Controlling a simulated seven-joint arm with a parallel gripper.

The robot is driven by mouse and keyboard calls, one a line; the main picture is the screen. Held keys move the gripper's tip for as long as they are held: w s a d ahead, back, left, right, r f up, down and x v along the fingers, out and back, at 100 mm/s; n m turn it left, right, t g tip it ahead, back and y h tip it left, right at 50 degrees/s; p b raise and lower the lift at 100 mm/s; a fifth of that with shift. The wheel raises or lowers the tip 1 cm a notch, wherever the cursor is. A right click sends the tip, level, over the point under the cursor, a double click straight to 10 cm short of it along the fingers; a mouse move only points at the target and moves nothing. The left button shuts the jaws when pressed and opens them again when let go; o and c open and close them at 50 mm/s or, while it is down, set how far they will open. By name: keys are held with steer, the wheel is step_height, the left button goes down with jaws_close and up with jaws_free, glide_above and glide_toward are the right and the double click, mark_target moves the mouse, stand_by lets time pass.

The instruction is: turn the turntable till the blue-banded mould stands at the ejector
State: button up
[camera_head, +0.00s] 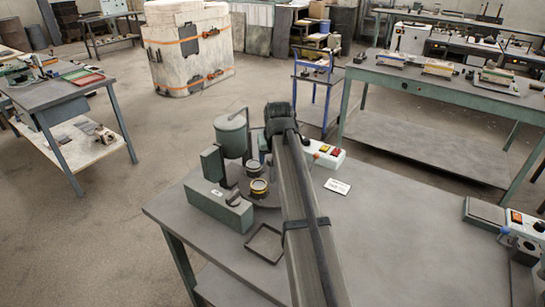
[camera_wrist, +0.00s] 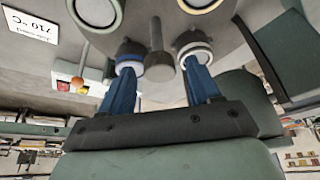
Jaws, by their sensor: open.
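The grey turntable (camera_wrist: 150,12) fills the top of the wrist view, with several round moulds on it. The blue-banded mould (camera_wrist: 130,58) is by my left fingertip in that view. Which part is the ejector is unclear.
A green pot (camera_head: 231,136) and a green box (camera_head: 220,206) stand beside the turntable. A square frame (camera_head: 264,244) lies in front. A button box (camera_head: 325,154) and a 710 °C card (camera_head: 337,186) are to the right. The bench's right-middle is clear.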

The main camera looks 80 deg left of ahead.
jaws_close()
stand_by(0.7)
